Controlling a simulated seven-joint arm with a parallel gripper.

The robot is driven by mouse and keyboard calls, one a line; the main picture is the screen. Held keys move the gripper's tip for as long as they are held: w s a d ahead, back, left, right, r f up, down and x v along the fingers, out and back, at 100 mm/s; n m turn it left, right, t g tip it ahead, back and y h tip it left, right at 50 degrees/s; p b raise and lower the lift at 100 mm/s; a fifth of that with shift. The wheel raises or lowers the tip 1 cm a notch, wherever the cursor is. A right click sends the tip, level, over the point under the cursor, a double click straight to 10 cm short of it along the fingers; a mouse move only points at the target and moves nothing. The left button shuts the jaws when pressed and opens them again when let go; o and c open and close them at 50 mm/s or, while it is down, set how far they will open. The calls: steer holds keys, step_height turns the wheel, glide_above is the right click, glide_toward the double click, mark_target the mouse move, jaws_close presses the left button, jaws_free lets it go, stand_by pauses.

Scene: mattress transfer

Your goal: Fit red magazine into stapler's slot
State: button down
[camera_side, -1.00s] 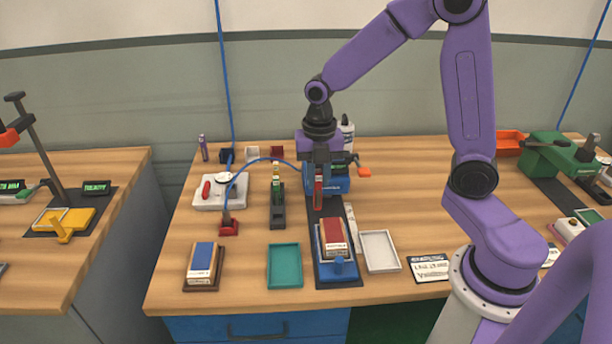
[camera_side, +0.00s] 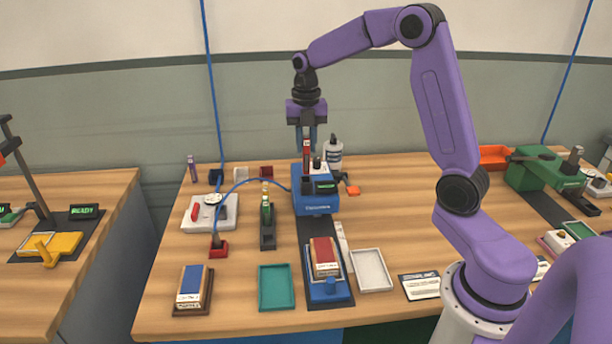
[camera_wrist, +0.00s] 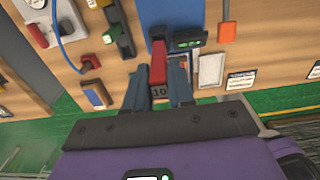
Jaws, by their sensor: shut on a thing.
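My gripper (camera_side: 306,138) is shut on the red magazine (camera_side: 306,152), which hangs upright between the fingers. In the wrist view the red magazine (camera_wrist: 158,66) lies between the two blue-grey fingers, with a "10" mark at its near end. The stapler is the blue machine (camera_side: 315,200) with a small dark display on its top. The magazine is above the stapler's back part in the side view; I cannot tell the exact gap. The slot itself is not clear in either view. In the wrist view the stapler's blue body (camera_wrist: 170,14) shows beyond the magazine.
A red-and-white pack (camera_side: 325,257) sits on a blue carriage in front of the stapler. A teal tray (camera_side: 276,306) and a white tray (camera_side: 388,283) flank it. A white bottle (camera_side: 333,155) stands behind.

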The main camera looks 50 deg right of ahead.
mark_target(306, 173)
steer(key=shift+f, duration=2.85)
steer(key=shift+f, duration=0.15)
steer(key=c, duration=1)
jaws_free()
steer(key=shift+o, duration=0.2)
